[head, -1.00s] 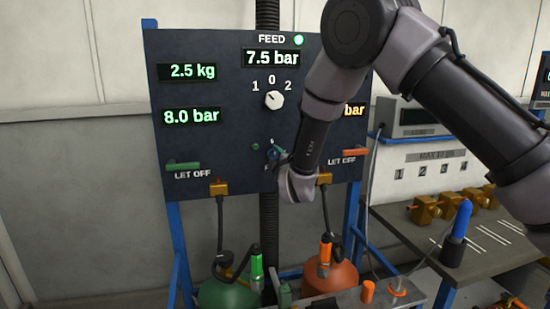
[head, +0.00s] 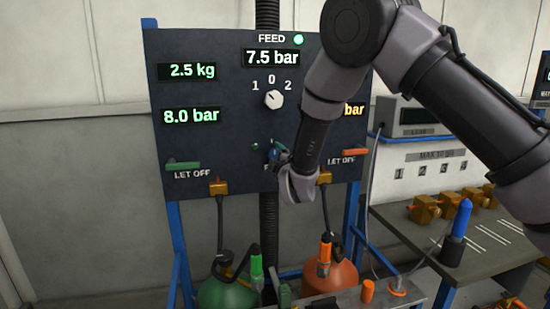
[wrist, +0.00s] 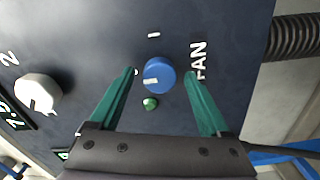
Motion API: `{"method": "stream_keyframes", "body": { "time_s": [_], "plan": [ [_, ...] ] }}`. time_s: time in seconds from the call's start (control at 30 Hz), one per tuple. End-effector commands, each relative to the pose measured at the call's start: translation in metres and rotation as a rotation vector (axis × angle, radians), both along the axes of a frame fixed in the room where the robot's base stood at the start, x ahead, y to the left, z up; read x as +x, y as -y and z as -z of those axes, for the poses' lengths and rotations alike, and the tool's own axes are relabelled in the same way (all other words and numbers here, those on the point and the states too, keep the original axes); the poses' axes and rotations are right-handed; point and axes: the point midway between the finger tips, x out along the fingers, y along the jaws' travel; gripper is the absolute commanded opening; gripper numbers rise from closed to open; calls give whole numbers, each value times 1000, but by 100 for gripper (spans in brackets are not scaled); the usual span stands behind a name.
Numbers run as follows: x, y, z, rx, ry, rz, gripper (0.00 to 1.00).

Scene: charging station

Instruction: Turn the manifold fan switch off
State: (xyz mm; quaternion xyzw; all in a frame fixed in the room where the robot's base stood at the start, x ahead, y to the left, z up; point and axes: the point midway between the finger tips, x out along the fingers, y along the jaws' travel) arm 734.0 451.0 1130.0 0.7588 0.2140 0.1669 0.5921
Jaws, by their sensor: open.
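The fan switch is a round blue knob (wrist: 160,75) on the dark panel, beside the word FAN. Its white mark lies on the left half in the wrist view, towards the 0; the I label is above it. A small green lamp (wrist: 150,103) sits close below the knob there; I cannot tell whether it is lit. My gripper (wrist: 162,73) is open, one green finger on each side of the knob, with gaps visible. In the head view my gripper (head: 277,152) is at the lower middle of the panel, largely hiding the knob.
A white selector knob (head: 274,99) marked 1, 0, 2 sits above. Green (head: 183,166) and orange (head: 355,152) LET OFF handles flank the gripper area. Hoses and green (head: 226,292) and orange (head: 335,277) cylinders stand below. A bench (head: 485,258) with brass parts is at right.

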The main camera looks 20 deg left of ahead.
Motion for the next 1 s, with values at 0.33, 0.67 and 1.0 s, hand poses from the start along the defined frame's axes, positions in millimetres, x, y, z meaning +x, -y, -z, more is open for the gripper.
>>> {"method": "stream_keyframes", "body": {
  "time_s": [0.33, 0.67, 1.0],
  "plan": [
    [-54, 31, 0, -2, -2, -3, 81],
    [-88, 53, 0, -1, -1, -1, 81],
    [-89, 55, 0, 1, -3, 0, 81]
  ]
}}
